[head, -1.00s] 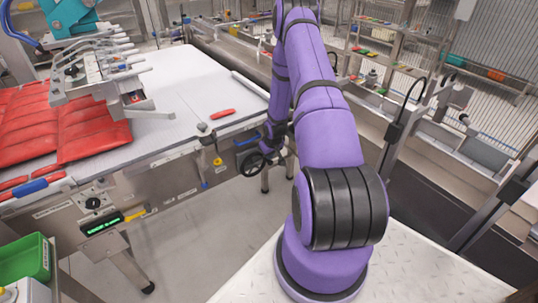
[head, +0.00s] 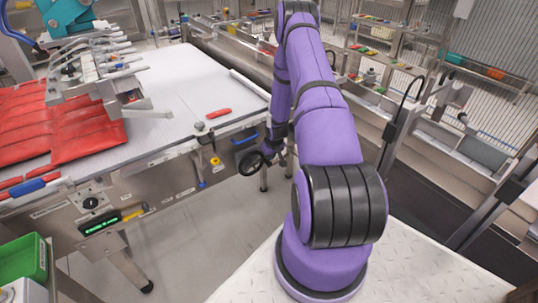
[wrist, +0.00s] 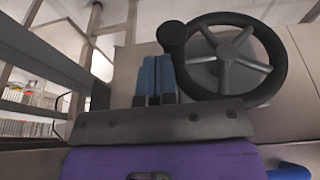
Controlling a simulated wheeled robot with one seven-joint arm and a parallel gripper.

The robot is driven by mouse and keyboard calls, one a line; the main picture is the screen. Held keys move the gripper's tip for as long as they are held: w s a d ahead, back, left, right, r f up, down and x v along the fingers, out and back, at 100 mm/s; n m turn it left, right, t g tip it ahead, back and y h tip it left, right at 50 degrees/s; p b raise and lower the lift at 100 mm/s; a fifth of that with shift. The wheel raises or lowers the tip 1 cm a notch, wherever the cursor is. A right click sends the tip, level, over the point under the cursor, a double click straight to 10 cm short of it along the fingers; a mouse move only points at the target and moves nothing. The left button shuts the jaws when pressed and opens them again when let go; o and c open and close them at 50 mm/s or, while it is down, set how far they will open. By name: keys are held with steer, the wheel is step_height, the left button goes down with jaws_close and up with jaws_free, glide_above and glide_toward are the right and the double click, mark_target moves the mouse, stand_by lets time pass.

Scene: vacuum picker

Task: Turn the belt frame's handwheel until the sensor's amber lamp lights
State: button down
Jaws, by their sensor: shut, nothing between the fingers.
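The handwheel (head: 252,163) is a black ring below the belt frame's near edge in the head view. In the wrist view the handwheel (wrist: 282,62) shows a grey spoked hub and a round black crank knob (wrist: 172,38) at its upper left. My gripper (wrist: 155,62) has its blue fingers together and empty, just below the knob and left of the rim; I cannot tell whether they touch. In the head view my gripper (head: 272,148) is beside the wheel, small and partly hidden. I cannot make out a lit amber lamp; a small yellow fitting (head: 215,161) sits on the frame.
The belt (head: 185,90) carries red packs (head: 75,135) at left under a suction picker (head: 85,75). A red-handled tool (head: 219,113) lies near its edge. A green display (head: 100,226) glows on the frame. A green bin (head: 22,258) stands at lower left. Floor below the frame is open.

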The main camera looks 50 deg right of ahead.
steer(key=shift+s+d+f, duration=0.1)
steer(key=shift+d+f, duration=0.1)
steer(key=shift+f, duration=0.25)
steer(key=shift+d+f, duration=0.15)
steer(key=shift+f, duration=0.3)
